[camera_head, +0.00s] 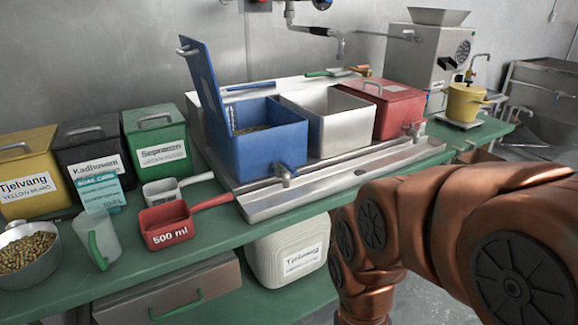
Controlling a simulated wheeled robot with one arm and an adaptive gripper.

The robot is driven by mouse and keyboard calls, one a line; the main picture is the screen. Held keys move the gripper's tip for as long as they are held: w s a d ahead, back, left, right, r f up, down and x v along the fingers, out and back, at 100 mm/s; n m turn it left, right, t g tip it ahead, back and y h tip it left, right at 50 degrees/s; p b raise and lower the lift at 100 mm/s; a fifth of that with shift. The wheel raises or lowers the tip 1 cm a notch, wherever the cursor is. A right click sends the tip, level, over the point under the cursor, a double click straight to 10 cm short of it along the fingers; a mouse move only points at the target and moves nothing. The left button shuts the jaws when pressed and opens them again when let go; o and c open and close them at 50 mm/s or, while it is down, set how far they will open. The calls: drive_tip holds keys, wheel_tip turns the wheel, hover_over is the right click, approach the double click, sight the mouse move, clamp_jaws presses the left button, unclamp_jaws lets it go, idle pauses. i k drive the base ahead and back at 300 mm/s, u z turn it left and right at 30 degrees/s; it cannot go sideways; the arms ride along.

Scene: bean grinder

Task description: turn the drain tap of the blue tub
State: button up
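The blue tub (268,148) stands at the left of a row of three tubs in a metal basin on the green bench. Its blue lid (203,80) stands open, tilted up at the left, and some brownish contents show inside. The drain tap (286,177) is a small metal spout low on the tub's front right, above the tray channel. A small blue part shows at the tap, but its turn position is too small to tell. My copper arm fills the lower right, and my gripper is not visible.
A white open tub (343,133) and a red lidded tub (397,108) stand to the right. The metal drip tray (330,182) runs in front. A red scoop (167,226), clear jug (98,240) and bowl of beans (28,252) are at left. A white container (289,254) sits below.

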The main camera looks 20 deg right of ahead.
sight(282, 163)
drive_tip(key=u, duration=0.05)
drive_tip(key=k, duration=0.5)
drive_tip(key=u, duration=1.2)
drive_tip(key=i, duration=1.05)
drive_tip(key=z, duration=1.2)
